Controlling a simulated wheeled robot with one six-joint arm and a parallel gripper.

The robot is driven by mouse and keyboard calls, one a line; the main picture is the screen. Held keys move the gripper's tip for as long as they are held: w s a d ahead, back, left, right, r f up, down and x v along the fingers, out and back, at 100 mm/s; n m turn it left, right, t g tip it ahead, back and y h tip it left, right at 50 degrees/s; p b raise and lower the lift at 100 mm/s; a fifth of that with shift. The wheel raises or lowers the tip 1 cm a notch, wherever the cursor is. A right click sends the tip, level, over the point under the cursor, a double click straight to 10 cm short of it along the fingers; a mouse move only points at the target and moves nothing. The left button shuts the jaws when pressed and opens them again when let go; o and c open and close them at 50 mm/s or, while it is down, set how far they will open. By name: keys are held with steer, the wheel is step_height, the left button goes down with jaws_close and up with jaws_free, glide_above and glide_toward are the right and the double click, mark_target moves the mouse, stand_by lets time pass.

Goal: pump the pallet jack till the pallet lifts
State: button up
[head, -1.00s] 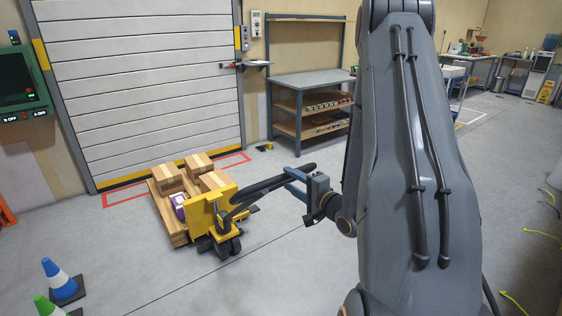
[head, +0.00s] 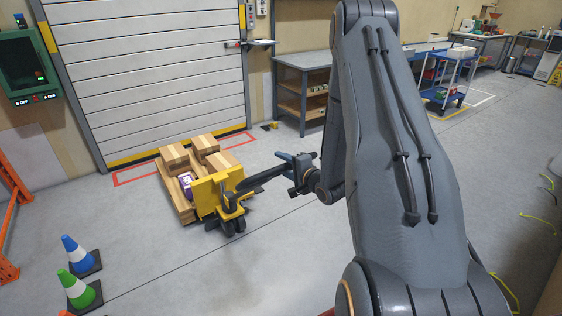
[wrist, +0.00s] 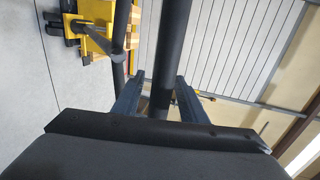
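The yellow pallet jack (head: 208,192) stands on the floor, with its dark handle (head: 262,178) slanting up to the right. The wooden pallet (head: 180,205) is just beyond it, bearing several brown boxes (head: 222,162) and a purple item (head: 186,182). Whether the pallet is clear of the floor is too small to tell. My gripper (head: 284,165) is at the handle's upper end. In the wrist view its two blue-grey fingers (wrist: 160,95) stand apart, one on each side of a dark handle bar (wrist: 168,55). A gap shows by the left finger; the right one looks close to or touching the bar.
A closed shutter door (head: 155,75) with a red floor marking is behind the pallet. A blue cone (head: 78,252) and a green cone (head: 76,287) stand at the lower left, near an orange rack (head: 14,215). A workbench (head: 302,85) is at the back. Floor around the jack is clear.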

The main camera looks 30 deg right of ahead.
steer(key=shift+w+f, duration=0.1)
steer(key=shift+w, duration=0.3)
jaws_close()
